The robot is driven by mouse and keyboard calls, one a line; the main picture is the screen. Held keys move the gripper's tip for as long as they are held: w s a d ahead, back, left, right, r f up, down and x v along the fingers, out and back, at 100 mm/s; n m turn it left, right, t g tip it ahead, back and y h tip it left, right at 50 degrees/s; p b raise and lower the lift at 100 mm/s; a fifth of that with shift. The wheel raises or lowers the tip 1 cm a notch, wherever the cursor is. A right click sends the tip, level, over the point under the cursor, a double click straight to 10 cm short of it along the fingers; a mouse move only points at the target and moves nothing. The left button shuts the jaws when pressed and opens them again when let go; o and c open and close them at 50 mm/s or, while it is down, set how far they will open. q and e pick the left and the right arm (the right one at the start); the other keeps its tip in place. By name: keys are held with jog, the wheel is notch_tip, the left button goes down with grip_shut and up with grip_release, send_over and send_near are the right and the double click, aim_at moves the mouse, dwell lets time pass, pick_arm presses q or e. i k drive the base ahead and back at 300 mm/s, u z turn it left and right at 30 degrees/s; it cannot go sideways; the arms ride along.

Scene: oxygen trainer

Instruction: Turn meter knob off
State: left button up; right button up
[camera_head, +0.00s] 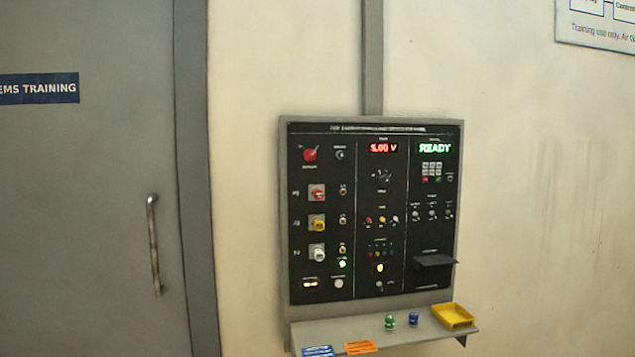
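The black control panel (375,215) hangs on the wall in a grey frame. A red display (384,148) in its middle column reads 5.00 V. Below it is a small dark knob (383,176) with faint white marks around it; its exact pointer position is too small to tell. A red knob (310,154) sits at the panel's upper left. Neither of my grippers is in view, and nothing touches the panel.
A green READY display (435,148) and a keypad (431,171) are at right. A small black shelf (434,261) juts out lower right. The grey ledge (355,331) below holds a yellow tray (453,316), green and blue pieces and cards. A grey door (95,220) stands left.

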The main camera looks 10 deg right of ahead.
aim_at(383, 181)
jog(key=u, duration=0.6)
jog(key=i, duration=1.65)
jog(key=z, duration=1.05)
